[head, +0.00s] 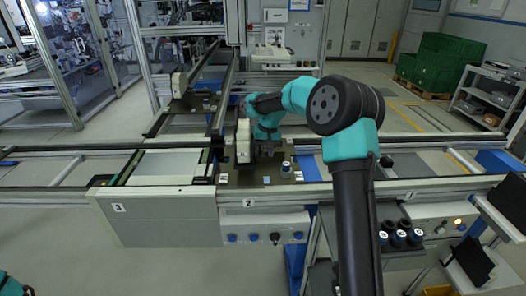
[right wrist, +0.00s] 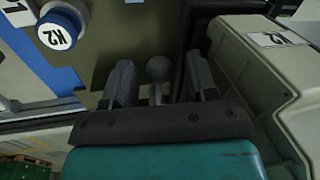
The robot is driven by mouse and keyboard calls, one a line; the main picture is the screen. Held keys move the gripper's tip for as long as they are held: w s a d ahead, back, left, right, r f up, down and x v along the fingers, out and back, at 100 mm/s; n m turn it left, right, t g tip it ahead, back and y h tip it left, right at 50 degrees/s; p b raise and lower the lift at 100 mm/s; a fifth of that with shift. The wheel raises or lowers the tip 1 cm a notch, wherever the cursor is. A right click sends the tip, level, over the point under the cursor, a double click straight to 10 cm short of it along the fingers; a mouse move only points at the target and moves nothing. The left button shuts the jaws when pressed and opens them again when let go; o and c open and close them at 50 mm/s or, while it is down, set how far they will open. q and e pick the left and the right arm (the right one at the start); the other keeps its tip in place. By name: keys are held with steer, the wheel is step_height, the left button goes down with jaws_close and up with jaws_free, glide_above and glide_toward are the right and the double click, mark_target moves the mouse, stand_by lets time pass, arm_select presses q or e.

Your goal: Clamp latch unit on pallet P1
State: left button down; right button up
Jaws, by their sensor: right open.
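A dark olive pallet plate (head: 245,180), which may be P1, lies at station 2 in the head view; I cannot read a P1 mark. My right gripper (head: 268,147) is low over this plate, beside a cream block (head: 243,141). In the right wrist view the gripper (right wrist: 160,80) is open. A grey ball-ended knob (right wrist: 158,68), which appears to belong to the latch unit, stands between the two fingers with gaps visible. The lower part of the knob is hidden by the gripper body. My left gripper is not in view.
A blue-ringed cap marked K2 (right wrist: 57,35) stands left of the fingers. The cream block (right wrist: 265,80) is close on their right. Several dark cylinders (head: 399,238) stand at the right. A white panel (head: 165,167) lies left of the plate. Green crates (head: 437,60) stand far back.

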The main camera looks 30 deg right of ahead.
jaws_close()
stand_by(0.4)
steer(key=shift+d, duration=0.15)
